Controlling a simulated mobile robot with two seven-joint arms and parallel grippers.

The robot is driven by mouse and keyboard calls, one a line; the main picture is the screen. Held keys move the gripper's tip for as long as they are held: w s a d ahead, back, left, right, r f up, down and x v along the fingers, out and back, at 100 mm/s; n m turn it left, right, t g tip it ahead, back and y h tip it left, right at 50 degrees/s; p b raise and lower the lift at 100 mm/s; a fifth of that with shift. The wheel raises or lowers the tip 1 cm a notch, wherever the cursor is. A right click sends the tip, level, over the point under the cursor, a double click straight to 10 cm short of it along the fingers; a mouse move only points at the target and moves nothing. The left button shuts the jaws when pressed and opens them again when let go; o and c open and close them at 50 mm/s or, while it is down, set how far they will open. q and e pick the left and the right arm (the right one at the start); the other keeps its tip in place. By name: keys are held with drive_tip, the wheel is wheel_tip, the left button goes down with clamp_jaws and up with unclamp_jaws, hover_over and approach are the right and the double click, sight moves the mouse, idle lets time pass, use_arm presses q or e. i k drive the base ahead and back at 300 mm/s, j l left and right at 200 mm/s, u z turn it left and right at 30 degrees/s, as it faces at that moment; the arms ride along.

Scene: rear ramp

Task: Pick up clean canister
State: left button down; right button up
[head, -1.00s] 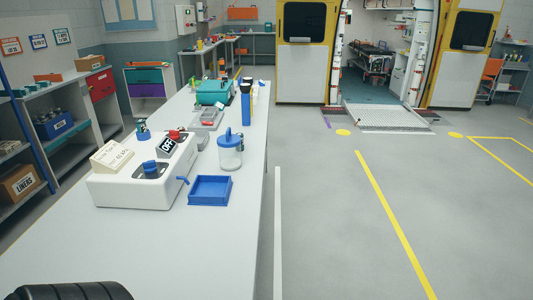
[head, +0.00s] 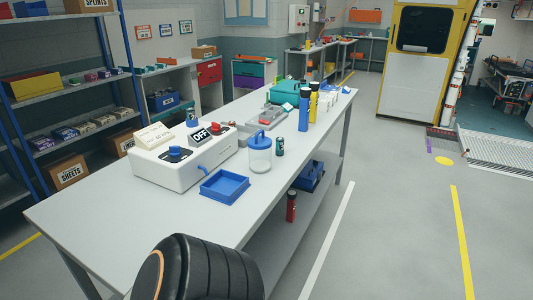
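A clear canister (head: 260,156) with a blue lid and handle stands upright on the long white table (head: 110,229). It looks empty. It is behind and to the right of a blue square tray (head: 224,186) and right of a white machine (head: 185,160) with an OFF sign, a blue knob and a red button. A dark rounded part of my own body shows at the bottom, near the table's front edge. Neither gripper is in view.
A small dark green can (head: 280,146) stands just right of the canister. Blue and yellow bottles (head: 303,112) and a teal case (head: 288,92) are farther back. A red bottle (head: 291,206) and a blue bin (head: 310,178) sit below the tabletop. The floor at right is open.

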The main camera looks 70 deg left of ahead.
sight(259, 147)
drive_tip(key=i+u, duration=0.2)
drive_tip(key=u, duration=0.25)
drive_tip(key=i+u, duration=0.2)
drive_tip(key=u, duration=0.2)
drive_tip(key=i+l+u, duration=0.2)
drive_tip(key=u, duration=0.25)
drive_tip(key=i+l+u, duration=0.1)
drive_tip(key=u, duration=0.35)
drive_tip(key=i+l+u, duration=0.15)
drive_tip(key=u, duration=0.3)
drive_tip(key=i+l+u, duration=0.2)
drive_tip(key=u, duration=0.25)
drive_tip(key=i+l+u, duration=0.1)
drive_tip(key=l+u, duration=0.15)
drive_tip(key=u, duration=0.2)
drive_tip(key=i+l+u, duration=0.1)
drive_tip(key=l+u, duration=0.2)
drive_tip(key=u, duration=0.15)
